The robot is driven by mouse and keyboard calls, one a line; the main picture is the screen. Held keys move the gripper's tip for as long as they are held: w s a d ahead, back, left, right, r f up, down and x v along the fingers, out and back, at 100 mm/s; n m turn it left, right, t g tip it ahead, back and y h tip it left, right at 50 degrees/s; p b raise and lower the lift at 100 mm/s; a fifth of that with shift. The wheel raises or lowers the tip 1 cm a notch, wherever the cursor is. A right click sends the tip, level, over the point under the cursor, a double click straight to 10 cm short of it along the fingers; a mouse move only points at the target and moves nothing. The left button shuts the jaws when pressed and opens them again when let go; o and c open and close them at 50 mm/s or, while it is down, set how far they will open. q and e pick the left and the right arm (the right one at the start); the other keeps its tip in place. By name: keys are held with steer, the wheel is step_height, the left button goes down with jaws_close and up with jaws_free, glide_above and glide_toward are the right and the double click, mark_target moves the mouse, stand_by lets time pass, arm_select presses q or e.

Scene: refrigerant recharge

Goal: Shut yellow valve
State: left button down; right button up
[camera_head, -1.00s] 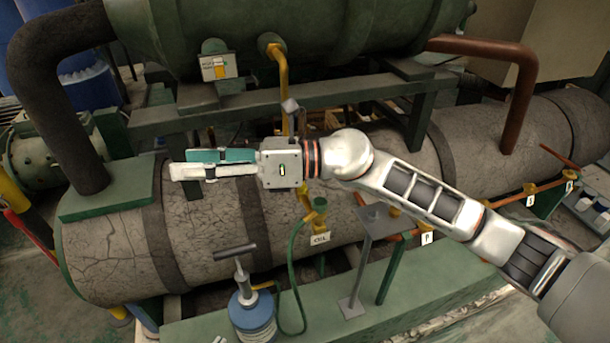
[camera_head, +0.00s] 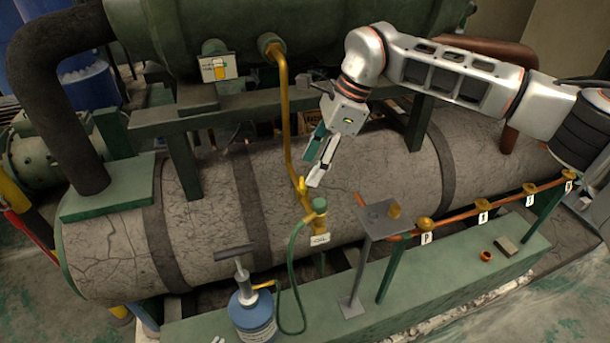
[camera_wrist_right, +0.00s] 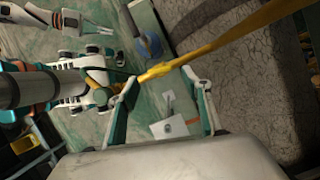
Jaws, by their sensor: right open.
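The yellow valve (camera_head: 302,186) is a small yellow handle on the thin yellow pipe (camera_head: 286,120), just above the OIL tag (camera_head: 320,240). My right gripper (camera_head: 312,173) is open and points down, just right of and above the valve in the head view. In the right wrist view, the yellow valve (camera_wrist_right: 165,69) lies across the gap between the open fingertips (camera_wrist_right: 159,76); contact is not clear. What looks like my left gripper (camera_wrist_right: 97,20) shows small at the top left of the wrist view; its finger state is unclear.
A cracked grey tank (camera_head: 215,215) lies behind the pipe. A blue hand pump (camera_head: 252,312) with a green hose (camera_head: 290,262) stands at the front. A grey stand (camera_head: 358,265) and a line of tagged valves (camera_head: 482,206) are to the right. A green tank (camera_head: 330,40) hangs above.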

mark_target(302, 182)
steer(key=x, duration=0.3)
steer(key=shift+a+f+p, duration=0.2)
steer(key=shift+f+p, duration=0.05)
steer(key=shift+p, duration=0.05)
arm_select(q)
steer(key=shift+s+a+f, duration=0.2)
steer(key=shift+s+a, duration=0.1)
steer(key=shift+s, duration=0.05)
arm_select(e)
steer(key=shift+a+f, duration=0.15)
steer(key=shift+f, duration=0.3)
steer(key=c, duration=1.1)
arm_select(q)
steer(key=shift+a, duration=0.15)
arm_select(e)
steer(key=shift+c, duration=0.2)
arm_select(q)
steer(key=shift+f, duration=0.1)
